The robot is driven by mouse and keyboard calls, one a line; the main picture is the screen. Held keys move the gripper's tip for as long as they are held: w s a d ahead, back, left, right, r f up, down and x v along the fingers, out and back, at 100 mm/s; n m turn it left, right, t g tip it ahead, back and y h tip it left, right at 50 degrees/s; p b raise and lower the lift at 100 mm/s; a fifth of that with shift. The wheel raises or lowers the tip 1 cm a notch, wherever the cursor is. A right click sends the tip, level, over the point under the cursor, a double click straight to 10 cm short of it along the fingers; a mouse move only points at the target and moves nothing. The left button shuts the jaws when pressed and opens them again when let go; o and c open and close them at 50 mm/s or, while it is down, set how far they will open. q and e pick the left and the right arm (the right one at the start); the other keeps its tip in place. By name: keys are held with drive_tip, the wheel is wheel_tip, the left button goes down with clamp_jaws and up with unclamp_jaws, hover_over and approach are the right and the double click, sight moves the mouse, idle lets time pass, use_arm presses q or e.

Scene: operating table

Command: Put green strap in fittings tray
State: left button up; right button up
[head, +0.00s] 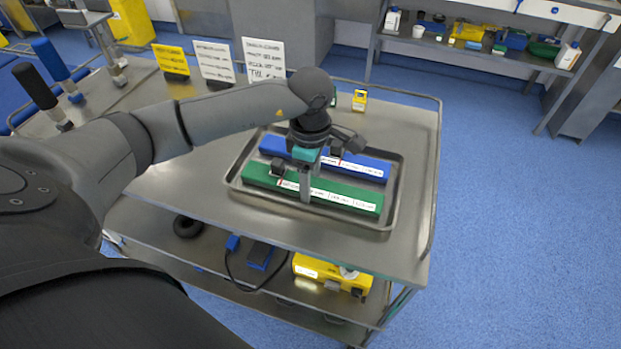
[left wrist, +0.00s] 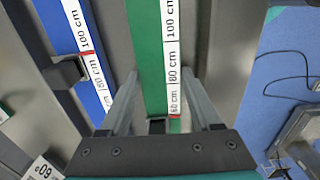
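The green strap (head: 258,178) lies as a long flat bar with a white marked label in a metal tray (head: 397,195) on the cart top. The blue strap (head: 372,166) lies parallel behind it in the same tray. My left gripper (head: 306,192) points down over the green strap. In the left wrist view its two fingers (left wrist: 158,88) stand apart on either side of the green strap (left wrist: 146,45), with small gaps visible. A dark block sits on the strap between the fingers. The blue strap (left wrist: 58,25) runs to the left there. My right gripper is out of view.
Three signs, one yellow (head: 171,62) and two white (head: 214,62), stand at the cart's back left. A small yellow item (head: 359,100) stands behind the tray. The lower shelf holds a yellow device (head: 320,272). The cart top right of the tray is clear.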

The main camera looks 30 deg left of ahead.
use_arm(q)
drive_tip(key=o, duration=0.5)
drive_tip(key=shift+c, duration=0.2)
drive_tip(key=shift+r, duration=0.1)
drive_tip(key=shift+r+p, duration=0.3)
drive_tip(key=shift+r, duration=0.1)
wheel_tip(320, 180, up, 11)
drive_tip(key=p, duration=0.1)
drive_tip(key=shift+r, duration=0.15)
drive_tip(key=shift+s, duration=0.1)
